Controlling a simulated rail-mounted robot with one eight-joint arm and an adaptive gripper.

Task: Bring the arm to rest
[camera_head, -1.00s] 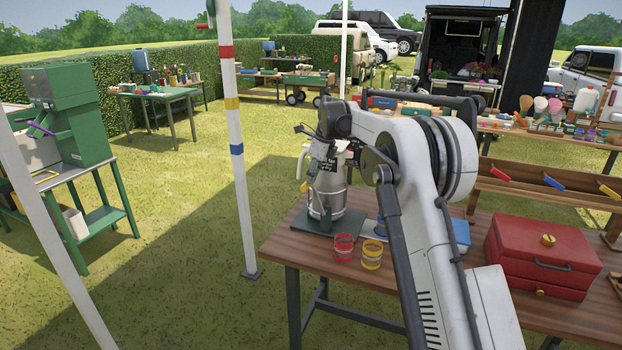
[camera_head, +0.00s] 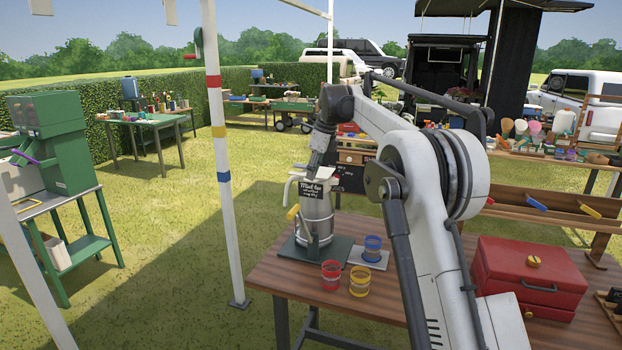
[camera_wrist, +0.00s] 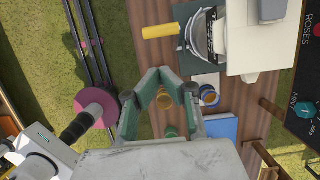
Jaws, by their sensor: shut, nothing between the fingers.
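The gap between the wrist and the dispenser top is hard to judge.
On the table (camera_head: 270,275) stand a red cup (camera_head: 331,275), a yellow cup (camera_head: 359,281), a blue cup (camera_head: 372,248) and a red box (camera_head: 530,278). A white tent pole (camera_head: 222,170) stands left of the table. Open grass (camera_head: 170,220) lies beyond.

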